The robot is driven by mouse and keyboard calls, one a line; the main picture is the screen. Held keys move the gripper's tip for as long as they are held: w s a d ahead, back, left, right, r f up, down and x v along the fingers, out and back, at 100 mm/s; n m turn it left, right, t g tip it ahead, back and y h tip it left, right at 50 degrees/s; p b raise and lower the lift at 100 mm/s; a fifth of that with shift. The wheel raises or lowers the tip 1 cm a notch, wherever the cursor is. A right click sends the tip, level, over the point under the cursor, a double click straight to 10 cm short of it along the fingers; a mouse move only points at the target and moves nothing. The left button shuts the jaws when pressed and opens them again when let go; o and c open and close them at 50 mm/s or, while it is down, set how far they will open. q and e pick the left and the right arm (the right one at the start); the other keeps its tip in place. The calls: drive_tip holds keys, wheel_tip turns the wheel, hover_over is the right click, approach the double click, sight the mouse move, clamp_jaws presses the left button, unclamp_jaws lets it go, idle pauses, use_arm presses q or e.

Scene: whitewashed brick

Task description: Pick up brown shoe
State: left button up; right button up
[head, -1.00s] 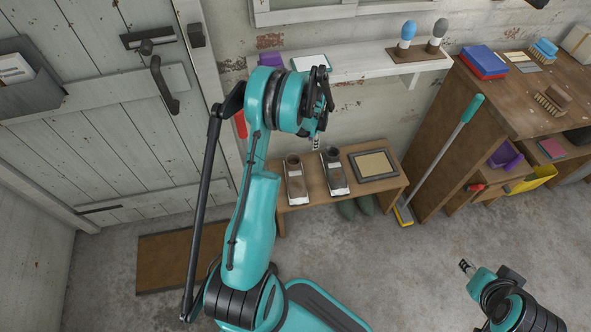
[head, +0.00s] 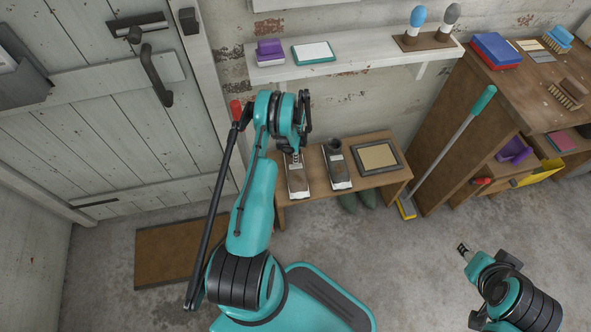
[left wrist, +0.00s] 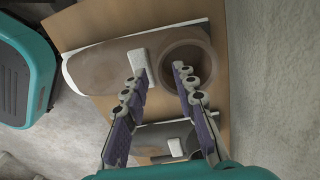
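The brown shoe (head: 298,182), with a pale sole, is at the left end of a low wooden bench (head: 370,190). My left gripper (head: 294,156) is right above its opening end and hides part of it in the head view. In the left wrist view the brown shoe (left wrist: 105,68) lies across the top, its round opening at the right. My left gripper (left wrist: 160,72) is open, its fingertips apart over the opening end; I cannot tell whether they touch. My right gripper (head: 463,249) is away over the floor, too small to tell its opening.
A dark grey shoe (head: 337,170) stands beside the brown one, then a framed tan panel (head: 377,158). Green footwear (head: 358,199) is under the bench. A white shelf (head: 350,63) is on the wall above. A broom (head: 445,150) leans by the workbench (head: 450,130).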

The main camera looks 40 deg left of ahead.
use_arm(q)
wheel_tip(320, 180, down, 2)
drive_tip(key=shift+f, duration=0.2)
drive_tip(key=shift+r, duration=0.1)
clamp_jaws()
drive_tip(key=shift+r, duration=0.1)
